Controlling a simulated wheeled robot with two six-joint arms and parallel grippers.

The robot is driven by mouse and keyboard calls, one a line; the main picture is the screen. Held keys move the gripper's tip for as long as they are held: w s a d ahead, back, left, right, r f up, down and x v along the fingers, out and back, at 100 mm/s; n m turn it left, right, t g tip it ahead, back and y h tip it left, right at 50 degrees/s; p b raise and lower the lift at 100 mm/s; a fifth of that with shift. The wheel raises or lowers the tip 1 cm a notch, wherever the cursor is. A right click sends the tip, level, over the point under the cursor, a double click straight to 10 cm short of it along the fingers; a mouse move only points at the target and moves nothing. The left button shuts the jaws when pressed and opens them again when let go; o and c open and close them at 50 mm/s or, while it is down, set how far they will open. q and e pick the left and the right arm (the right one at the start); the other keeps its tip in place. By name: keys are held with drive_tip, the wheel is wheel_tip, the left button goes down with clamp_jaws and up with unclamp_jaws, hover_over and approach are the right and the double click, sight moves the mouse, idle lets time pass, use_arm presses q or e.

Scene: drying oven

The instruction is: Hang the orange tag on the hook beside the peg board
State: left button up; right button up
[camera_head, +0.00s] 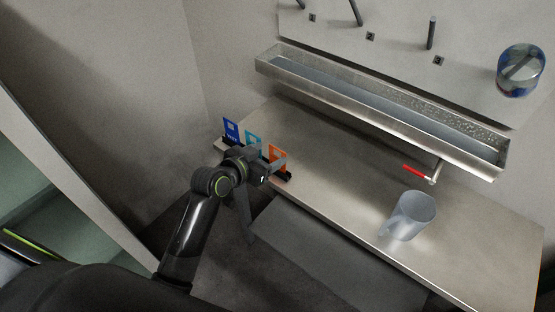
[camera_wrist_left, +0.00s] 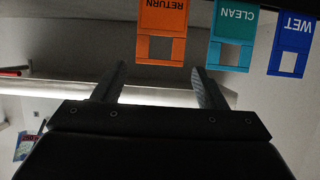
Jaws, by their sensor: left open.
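The orange tag (camera_head: 278,153), marked RETURN, stands at the right end of a row of three tags on the bench's left end. It also shows upside down in the left wrist view (camera_wrist_left: 162,18), with a square cutout. My left gripper (camera_head: 275,168) is at the orange tag in the head view and partly covers it. In the left wrist view the fingers (camera_wrist_left: 158,82) are spread with nothing between them, and the orange tag is just beyond their tips. The peg board (camera_head: 400,42) is on the back wall. I cannot make out the hook beside it. My right gripper is not in view.
A teal CLEAN tag (camera_head: 252,137) and a blue WET tag (camera_head: 231,129) stand left of the orange one. A clear jug (camera_head: 410,216) stands on the bench (camera_head: 340,190).

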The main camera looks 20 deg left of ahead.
use_arm(q)
drive_tip(key=shift+p+x, duration=0.85)
drive_tip(key=shift+x, duration=2.7)
drive_tip(key=shift+c, duration=0.4)
drive_tip(key=c, duration=0.6)
drive_tip(key=shift+r+b, duration=0.45)
drive_tip(key=shift+r, duration=4.55)
drive_tip(key=shift+c, duration=0.2)
